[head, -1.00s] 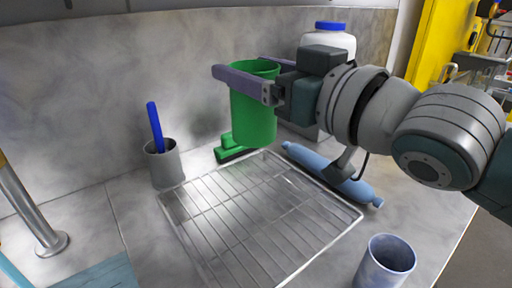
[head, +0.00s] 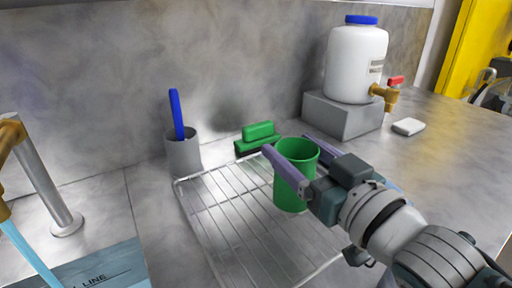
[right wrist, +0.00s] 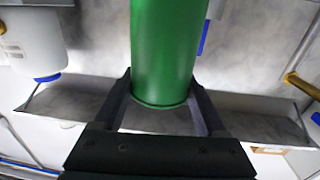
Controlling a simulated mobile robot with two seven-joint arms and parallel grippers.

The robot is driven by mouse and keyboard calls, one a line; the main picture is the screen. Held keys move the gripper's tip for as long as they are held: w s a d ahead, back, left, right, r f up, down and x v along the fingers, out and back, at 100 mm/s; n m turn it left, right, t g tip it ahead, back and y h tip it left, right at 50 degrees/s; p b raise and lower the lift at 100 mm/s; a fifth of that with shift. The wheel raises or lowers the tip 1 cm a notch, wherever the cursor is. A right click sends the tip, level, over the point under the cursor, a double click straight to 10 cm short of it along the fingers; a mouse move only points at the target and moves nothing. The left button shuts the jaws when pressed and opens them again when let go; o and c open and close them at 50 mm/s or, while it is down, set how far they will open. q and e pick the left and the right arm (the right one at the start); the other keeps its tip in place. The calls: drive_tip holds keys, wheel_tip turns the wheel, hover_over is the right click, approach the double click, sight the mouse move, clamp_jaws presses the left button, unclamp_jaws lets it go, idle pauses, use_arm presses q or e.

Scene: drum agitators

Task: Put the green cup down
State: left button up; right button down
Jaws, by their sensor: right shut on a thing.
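The green cup (head: 292,185) is upright between the fingers of my right gripper (head: 286,146), which is shut on it. In the head view the cup stands out over the right part of the wire rack (head: 238,228). I cannot tell whether its base touches the wires or hangs just above them. In the right wrist view the cup (right wrist: 165,50) fills the space between the two fingers (right wrist: 163,98). My left gripper is not in view.
A grey pot (head: 184,156) with a blue-handled tool and a green block-like brush (head: 258,136) stand behind the rack. A white jug (head: 355,65) with a tap sits on a grey block (head: 340,117). A white bar (head: 408,127) lies right. A metal faucet (head: 50,185) stands left.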

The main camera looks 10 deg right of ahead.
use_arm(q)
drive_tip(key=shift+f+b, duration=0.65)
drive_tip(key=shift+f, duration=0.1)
use_arm(e)
drive_tip(key=shift+f, duration=1.8)
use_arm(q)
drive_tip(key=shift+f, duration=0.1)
use_arm(e)
drive_tip(key=shift+f, duration=0.1)
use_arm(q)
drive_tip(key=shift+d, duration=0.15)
use_arm(e)
unclamp_jaws()
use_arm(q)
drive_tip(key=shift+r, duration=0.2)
use_arm(e)
drive_tip(key=shift+s+d, duration=0.1)
drive_tip(key=shift+s, duration=0.2)
use_arm(q)
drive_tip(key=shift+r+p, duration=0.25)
drive_tip(key=shift+p, duration=0.1)
use_arm(e)
drive_tip(key=v, duration=1.1)
drive_tip(key=shift+s, duration=0.2)
